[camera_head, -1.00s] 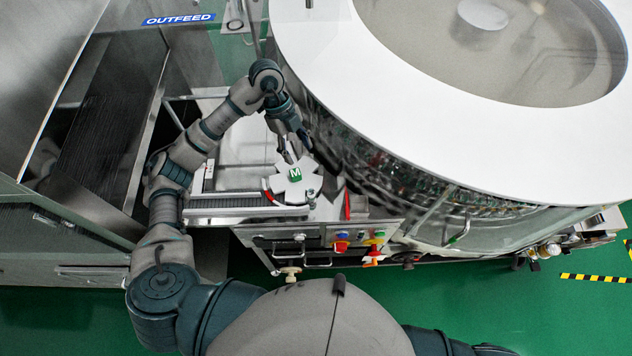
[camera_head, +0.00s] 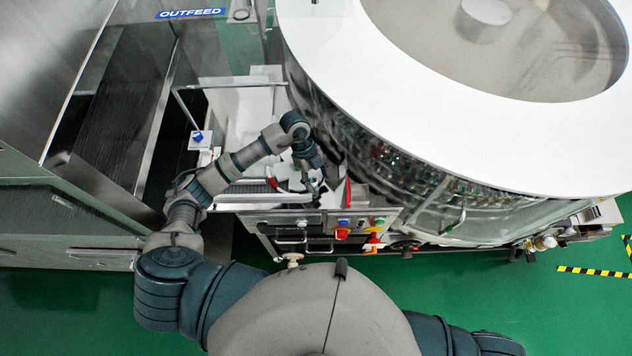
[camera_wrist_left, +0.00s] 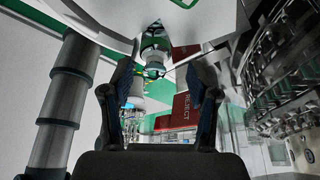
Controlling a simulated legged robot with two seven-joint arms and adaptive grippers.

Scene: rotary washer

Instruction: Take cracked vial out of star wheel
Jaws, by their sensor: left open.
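My left gripper (camera_head: 318,192) reaches down over the front of the machine deck. The star wheel is mostly hidden beneath my wrist in the head view. In the left wrist view, the white star wheel (camera_wrist_left: 105,18) fills the top edge. A small glass piece, probably the vial (camera_wrist_left: 154,42), shows beside its rim, just beyond the fingertips. I cannot make out a crack. The left gripper also shows in the wrist view (camera_wrist_left: 162,70) with its fingers apart and nothing clearly held between them. My right gripper is out of view.
A red REJECT container (camera_wrist_left: 185,105) lies beyond the right finger in the wrist view. The large round washer (camera_head: 400,160) stands close on the right. A control panel (camera_head: 340,228) with coloured knobs is at the front.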

